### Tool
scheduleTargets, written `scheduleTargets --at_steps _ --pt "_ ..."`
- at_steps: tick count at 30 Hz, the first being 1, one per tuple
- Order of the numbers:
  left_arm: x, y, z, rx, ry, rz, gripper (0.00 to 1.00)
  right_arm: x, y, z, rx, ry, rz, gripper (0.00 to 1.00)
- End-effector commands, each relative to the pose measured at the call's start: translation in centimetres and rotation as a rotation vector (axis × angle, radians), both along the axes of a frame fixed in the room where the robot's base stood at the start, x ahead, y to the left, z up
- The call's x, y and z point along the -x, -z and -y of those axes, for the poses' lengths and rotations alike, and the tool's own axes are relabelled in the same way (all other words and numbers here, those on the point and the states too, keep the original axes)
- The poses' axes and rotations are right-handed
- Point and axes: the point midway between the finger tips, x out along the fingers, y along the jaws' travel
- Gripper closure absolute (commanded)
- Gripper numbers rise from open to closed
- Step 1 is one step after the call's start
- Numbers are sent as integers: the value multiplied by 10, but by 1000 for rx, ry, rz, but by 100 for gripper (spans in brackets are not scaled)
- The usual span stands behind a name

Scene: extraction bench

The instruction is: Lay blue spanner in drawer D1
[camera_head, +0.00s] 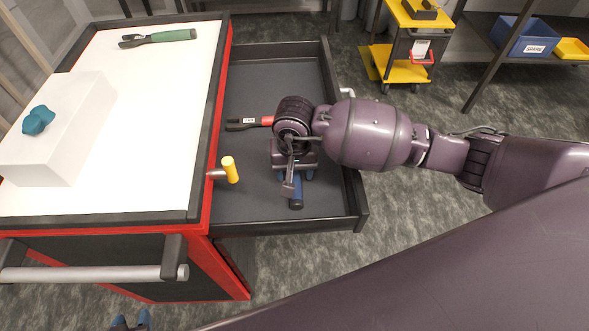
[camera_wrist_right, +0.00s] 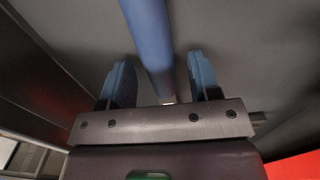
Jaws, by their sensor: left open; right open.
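The blue spanner (camera_head: 296,197) is in the open drawer (camera_head: 258,197), partly hidden under my right gripper (camera_head: 295,175) in the head view. In the right wrist view its blue handle (camera_wrist_right: 150,40) runs between the two blue fingertips of my right gripper (camera_wrist_right: 160,82), with a gap on each side. The spanner appears to lie on the dark drawer floor; its far end is out of sight. My right gripper is open around the handle. My left gripper (camera_head: 131,320) is open and empty at the bottom edge of the head view, outside the drawer.
A red-handled spanner (camera_head: 265,121) lies in the drawer left of my right wrist. On the white top (camera_head: 140,115) lie a green-handled spanner (camera_head: 173,35) and a white block (camera_head: 60,150) with a teal object (camera_head: 38,120).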

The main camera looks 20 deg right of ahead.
Motion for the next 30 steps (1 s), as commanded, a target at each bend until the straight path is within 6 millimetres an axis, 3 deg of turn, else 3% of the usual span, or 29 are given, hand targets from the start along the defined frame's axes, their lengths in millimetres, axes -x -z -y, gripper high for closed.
scheduleTargets --at_steps 15,21,30 --pt "-3 -11 0 1 -1 17 57 -2 -94 0 2 -1 8 43" --pt "-3 -11 0 1 -2 17 57 -1 -113 0 0 0 4 43" --pt "-3 -11 0 1 -2 16 57 -1 -117 0 1 0 2 43"
